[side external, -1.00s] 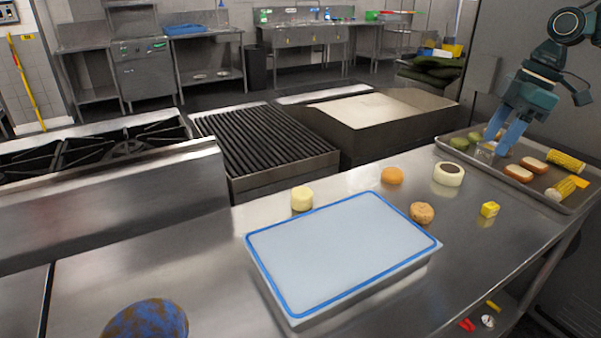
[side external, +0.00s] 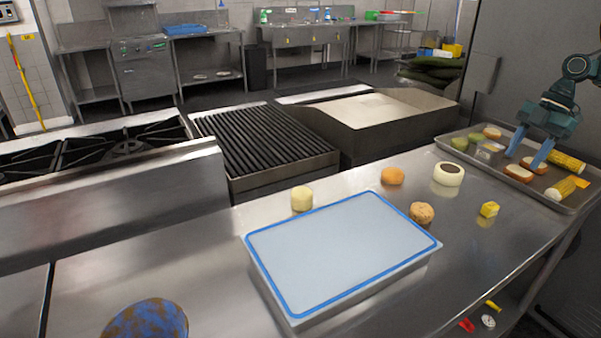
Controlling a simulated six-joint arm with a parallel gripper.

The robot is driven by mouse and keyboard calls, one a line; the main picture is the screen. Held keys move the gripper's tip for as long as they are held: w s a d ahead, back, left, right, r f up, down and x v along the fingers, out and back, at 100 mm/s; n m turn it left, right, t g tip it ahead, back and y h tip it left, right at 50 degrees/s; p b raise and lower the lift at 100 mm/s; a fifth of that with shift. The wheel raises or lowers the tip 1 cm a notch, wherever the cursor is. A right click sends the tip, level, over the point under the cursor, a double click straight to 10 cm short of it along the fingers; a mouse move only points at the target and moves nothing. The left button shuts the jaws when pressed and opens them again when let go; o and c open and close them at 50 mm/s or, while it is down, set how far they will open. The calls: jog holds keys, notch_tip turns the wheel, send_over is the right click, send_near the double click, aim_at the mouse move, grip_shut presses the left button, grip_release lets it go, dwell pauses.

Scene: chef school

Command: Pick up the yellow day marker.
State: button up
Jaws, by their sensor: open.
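Several small yellow things show, and I cannot tell for certain which is the day marker. A small yellow block (side external: 489,209) sits on the steel counter, left of the tray. A flat orange-yellow piece (side external: 582,182) lies at the tray's right side by the corn. A small yellow piece (side external: 493,305) lies low down, below the counter's edge. My gripper (side external: 528,160) is open, its two blue fingers pointing down over the middle of the tray (side external: 483,183), around the bread pieces. I see nothing held between the fingers. I cannot tell whether the fingertips touch the bread.
The tray also holds corn (side external: 566,162), bread (side external: 519,173) and green pieces (side external: 459,143). A blue-rimmed lidded container (side external: 340,250) fills the counter's middle. A white round dish (side external: 448,174), an orange piece (side external: 392,176), a brown roll (side external: 422,212) and a pale piece (side external: 301,198) stand around it.

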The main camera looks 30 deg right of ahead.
jog(key=shift+a+f, duration=0.1)
send_over(493, 204)
jog(key=d, duration=0.2)
jog(key=shift+f, duration=3.9)
jog(key=shift+x, duration=2.55)
jog(key=shift+s, duration=0.2)
jog(key=c, duration=1.1)
